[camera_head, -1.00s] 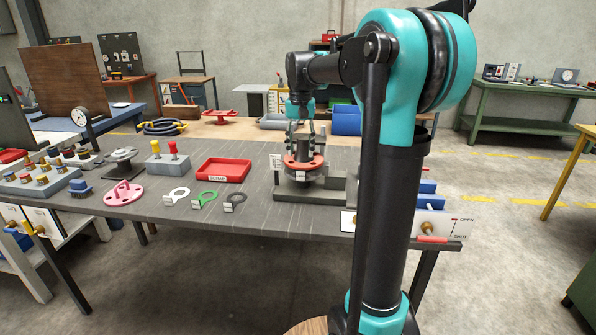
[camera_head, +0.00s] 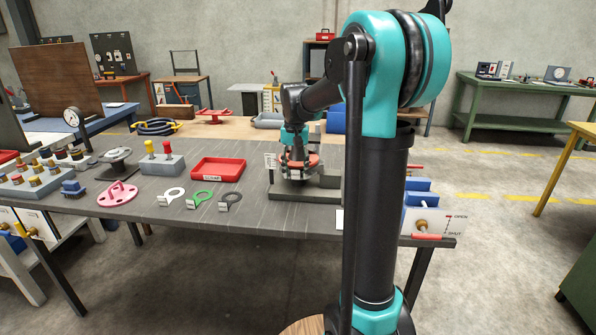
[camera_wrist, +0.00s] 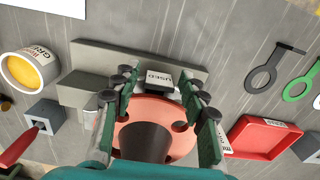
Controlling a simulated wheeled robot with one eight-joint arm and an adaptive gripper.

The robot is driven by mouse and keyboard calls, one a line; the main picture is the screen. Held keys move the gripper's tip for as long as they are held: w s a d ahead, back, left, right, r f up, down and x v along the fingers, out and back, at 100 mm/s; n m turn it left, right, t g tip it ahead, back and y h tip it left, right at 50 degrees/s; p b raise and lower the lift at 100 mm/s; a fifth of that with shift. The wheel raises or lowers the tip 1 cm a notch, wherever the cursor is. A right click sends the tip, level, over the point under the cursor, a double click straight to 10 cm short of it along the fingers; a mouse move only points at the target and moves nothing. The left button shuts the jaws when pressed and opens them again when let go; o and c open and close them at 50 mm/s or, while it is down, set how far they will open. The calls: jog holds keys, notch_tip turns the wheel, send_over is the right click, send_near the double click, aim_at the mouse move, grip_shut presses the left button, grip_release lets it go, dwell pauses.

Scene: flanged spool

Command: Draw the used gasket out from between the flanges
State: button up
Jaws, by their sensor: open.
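The orange-red upper flange (camera_head: 313,161) sits on the grey fixture at the table's back right. In the wrist view the flange (camera_wrist: 182,146) shows bolt holes and a dark centre. A tab marked USED (camera_wrist: 159,78) sticks out at its far edge; the rest of the used gasket is hidden. My gripper (camera_wrist: 157,88) is open. In the wrist view its fingers reach past the flange's left and right sides, with the tab between the tips. In the head view my gripper (camera_head: 297,160) is down at the flange. I cannot tell whether it touches.
A red scrap tray (camera_head: 218,164) stands left of the fixture. White (camera_head: 173,194), green (camera_head: 203,195) and dark (camera_head: 232,197) tabbed rings lie in front of it. The wrist view shows a grease tin (camera_wrist: 18,73) and a grey block (camera_wrist: 80,90) near my fingers.

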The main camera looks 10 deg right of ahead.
jog(key=shift+c, duration=0.2)
jog(key=c, duration=0.7)
jog(key=shift+r, duration=0.4)
jog(key=shift+s+a, duration=0.7)
jog(key=shift+s, duration=1.5)
jog(key=shift+s+a, duration=0.75)
jog(key=shift+s, duration=1.5)
jog(key=shift+s+a, duration=0.7)
jog(key=shift+s, duration=1.5)
jog(key=shift+r, duration=3)
